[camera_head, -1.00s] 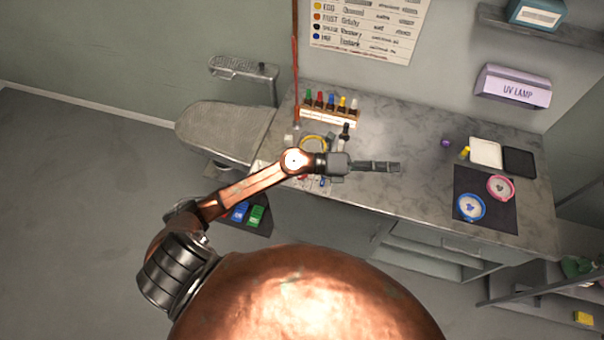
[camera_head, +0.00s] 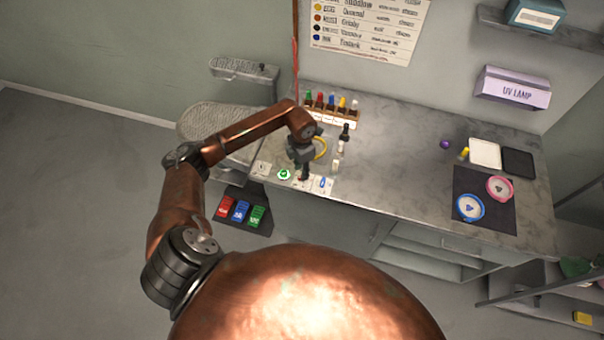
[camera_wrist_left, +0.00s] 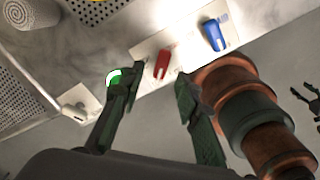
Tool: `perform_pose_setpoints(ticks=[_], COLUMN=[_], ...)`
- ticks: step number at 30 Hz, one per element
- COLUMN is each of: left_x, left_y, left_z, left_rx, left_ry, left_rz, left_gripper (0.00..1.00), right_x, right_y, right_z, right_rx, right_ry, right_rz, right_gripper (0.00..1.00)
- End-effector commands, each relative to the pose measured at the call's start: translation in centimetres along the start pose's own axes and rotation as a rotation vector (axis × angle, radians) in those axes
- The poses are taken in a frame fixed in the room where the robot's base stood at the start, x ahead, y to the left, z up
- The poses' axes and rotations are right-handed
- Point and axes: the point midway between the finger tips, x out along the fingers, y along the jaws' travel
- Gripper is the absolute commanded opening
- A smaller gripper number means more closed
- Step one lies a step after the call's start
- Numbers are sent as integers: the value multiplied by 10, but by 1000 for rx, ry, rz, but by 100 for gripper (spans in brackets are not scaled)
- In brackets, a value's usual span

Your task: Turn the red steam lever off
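The red lever (camera_wrist_left: 161,63) sits on a pale panel (camera_wrist_left: 145,48) at the counter's front edge in the left wrist view. My left gripper (camera_wrist_left: 160,78) is open, with its two dark fingers apart and the red lever just beyond and between their tips. No contact with the lever shows. In the head view my left gripper (camera_head: 304,174) points down over the panel and hides the red lever. A blue lever (camera_wrist_left: 215,35) is to the right of the red one. A green lit spot (camera_wrist_left: 113,76) shows by the left finger. A dark pronged shape at the wrist view's right edge may be my right gripper.
An ironing board (camera_head: 210,120) is left of the panel. Behind it stand a rack of coloured bottles (camera_head: 330,117) and a yellow ring (camera_head: 320,148). The counter's middle (camera_head: 400,170) is clear.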

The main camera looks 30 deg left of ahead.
Motion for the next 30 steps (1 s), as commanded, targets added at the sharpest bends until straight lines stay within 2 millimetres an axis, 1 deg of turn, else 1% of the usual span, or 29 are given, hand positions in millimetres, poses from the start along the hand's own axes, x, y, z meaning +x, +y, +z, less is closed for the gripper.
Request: perform_pose_setpoints(ticks=[1, 3, 6, 10, 17, 30], left_x=[8, 16, 26, 31, 32, 32], left_y=[-1, -1, -1, -1, -1, 0], left_z=[-1, 0, 0, 0, 0, 0], left_rx=[-1, -1, -1, 1, 1, 0], left_ry=[2, -1, 0, -2, -2, -2], left_rz=[-2, -3, -2, -1, -1, -1], left_gripper=[30, 30, 30, 30, 30, 1], right_x=[-2, -3, -4, -5, -4, -5], right_y=[-1, -3, -4, -5, -4, 1], right_z=[0, -1, -1, -1, -1, 0], right_rx=[1, 1, 2, 2, 2, 0], right_ry=[0, 1, 1, 1, 1, -1], right_rz=[-1, -3, -5, -5, -4, 1], right_gripper=[48, 48, 48, 48, 48, 48])
